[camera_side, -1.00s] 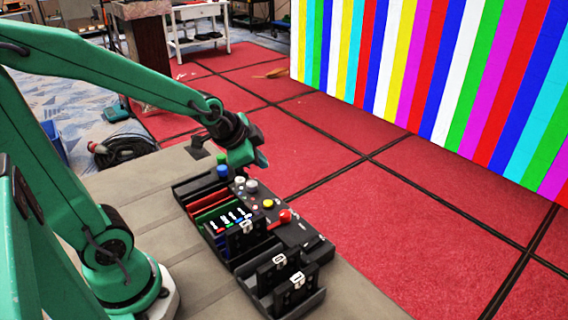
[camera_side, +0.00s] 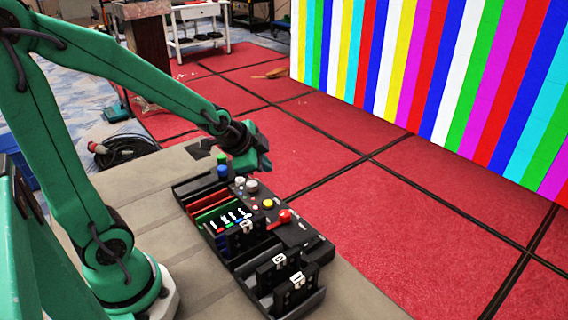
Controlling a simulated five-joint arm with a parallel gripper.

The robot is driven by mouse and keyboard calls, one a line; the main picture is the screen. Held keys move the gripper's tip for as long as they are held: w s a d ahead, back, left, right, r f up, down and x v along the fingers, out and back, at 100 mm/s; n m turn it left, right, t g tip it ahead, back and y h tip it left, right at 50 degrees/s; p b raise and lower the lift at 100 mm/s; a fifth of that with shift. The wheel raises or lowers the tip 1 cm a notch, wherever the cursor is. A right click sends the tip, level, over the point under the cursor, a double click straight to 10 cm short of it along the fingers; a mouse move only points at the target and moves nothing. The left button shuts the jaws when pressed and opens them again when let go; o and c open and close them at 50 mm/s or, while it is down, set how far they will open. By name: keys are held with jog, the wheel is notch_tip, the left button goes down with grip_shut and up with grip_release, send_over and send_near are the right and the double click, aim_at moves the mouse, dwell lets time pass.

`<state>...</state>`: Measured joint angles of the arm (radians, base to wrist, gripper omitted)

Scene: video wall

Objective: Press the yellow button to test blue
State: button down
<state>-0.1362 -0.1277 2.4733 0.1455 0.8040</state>
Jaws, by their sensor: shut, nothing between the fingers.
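The yellow button (camera_side: 268,203) is on the dark control panel (camera_side: 298,232), between a grey knob (camera_side: 252,186) and a big red button (camera_side: 285,215). A smaller yellowish spot (camera_side: 254,207) sits just left of it. My gripper (camera_side: 266,165) is shut and empty. It is above the far end of the panel, beyond the grey knob, and apart from the yellow button. The video wall (camera_side: 440,80) at the upper right shows vertical stripes of several colors, blue among them.
Green (camera_side: 222,158) and blue (camera_side: 223,171) caps stand at the panel's far left. A tray (camera_side: 322,293) with red, green, blue and numbered black pieces lies along the panel's left side. A cable coil (camera_side: 124,150) lies at the table's far left. Red floor (camera_side: 420,220) is open to the right.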

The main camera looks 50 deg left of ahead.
aim_at(266, 203)
jog(key=shift+f, duration=4.15)
jog(key=shift+f, duration=0.85)
jog(key=shift+r, duration=0.1)
dwell(0.3)
jog(key=shift+r, duration=0.75)
jog(key=shift+r, duration=2.5)
jog(key=shift+r, duration=0.1)
